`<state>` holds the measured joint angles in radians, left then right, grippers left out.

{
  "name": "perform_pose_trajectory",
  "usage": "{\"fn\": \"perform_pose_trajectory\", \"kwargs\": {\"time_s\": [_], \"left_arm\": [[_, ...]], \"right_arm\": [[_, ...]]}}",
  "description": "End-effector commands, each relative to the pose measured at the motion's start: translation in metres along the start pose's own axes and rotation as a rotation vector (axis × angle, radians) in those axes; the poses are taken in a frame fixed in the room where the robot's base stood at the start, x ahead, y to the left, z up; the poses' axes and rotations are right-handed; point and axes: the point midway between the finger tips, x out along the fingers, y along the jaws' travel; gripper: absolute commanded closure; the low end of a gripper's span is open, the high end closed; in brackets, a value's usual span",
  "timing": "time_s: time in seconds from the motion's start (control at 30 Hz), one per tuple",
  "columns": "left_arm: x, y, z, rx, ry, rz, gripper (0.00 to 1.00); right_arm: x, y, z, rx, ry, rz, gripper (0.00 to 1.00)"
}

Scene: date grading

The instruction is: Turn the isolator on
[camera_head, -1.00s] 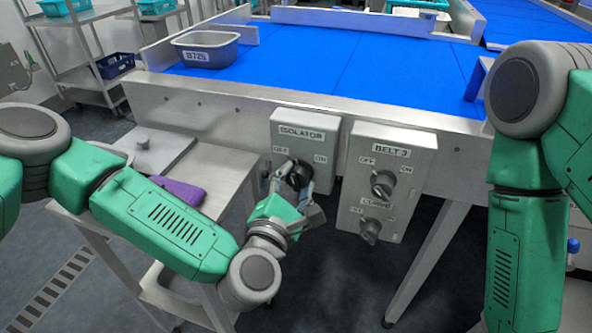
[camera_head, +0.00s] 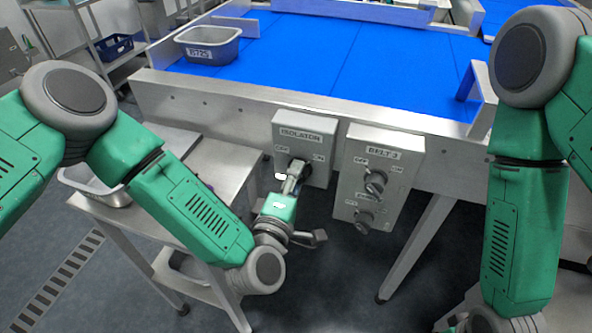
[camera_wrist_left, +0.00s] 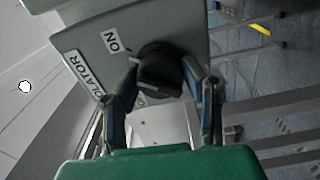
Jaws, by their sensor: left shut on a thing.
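The isolator box (camera_head: 318,128) is a grey box labelled ISOLATOR, with OFF at left and ON at right, on the conveyor's front side. Its black rotary knob (camera_wrist_left: 160,70) is also partly visible in the head view, behind my fingers. My left gripper (camera_head: 293,182) is at the knob from below and front, its fingers shut on it. In the left wrist view, the fingers (camera_wrist_left: 166,85) lie on either side of the knob, and the ON label is clear. The knob's exact pointing is hard to tell. My right gripper is out of view; only its arm shows.
The BELT 3 box (camera_head: 382,150) with two knobs sits close to the right of the isolator. A steel table (camera_head: 225,165) stands at left beneath my left arm. A grey tub (camera_head: 207,57) sits on the blue belt (camera_head: 350,50).

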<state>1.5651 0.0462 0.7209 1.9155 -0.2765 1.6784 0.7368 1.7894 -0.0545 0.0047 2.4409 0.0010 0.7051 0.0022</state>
Motion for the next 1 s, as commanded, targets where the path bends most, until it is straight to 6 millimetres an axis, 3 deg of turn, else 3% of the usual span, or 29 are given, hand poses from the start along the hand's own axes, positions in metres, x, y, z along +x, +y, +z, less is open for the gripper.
{"fn": "perform_pose_trajectory", "kwargs": {"time_s": [0.3,0.87,0.9,0.97,1.0], "left_arm": [[-0.005,-0.0073,0.0038,0.133,-0.014,-0.021,0.91],[-0.0047,-0.0086,0.0029,0.165,-0.012,-0.022,0.91],[-0.0046,-0.0086,0.0029,0.165,-0.012,-0.022,0.59],[-0.0044,-0.0082,0.0027,0.164,-0.011,-0.02,0.42],[-0.004,-0.0075,0.0025,0.164,-0.01,-0.018,0.42]], "right_arm": [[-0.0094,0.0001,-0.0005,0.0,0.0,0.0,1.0],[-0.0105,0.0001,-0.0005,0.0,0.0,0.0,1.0],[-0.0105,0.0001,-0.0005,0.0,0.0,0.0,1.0],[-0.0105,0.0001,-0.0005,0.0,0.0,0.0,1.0],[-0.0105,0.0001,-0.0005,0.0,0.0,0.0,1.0]]}}
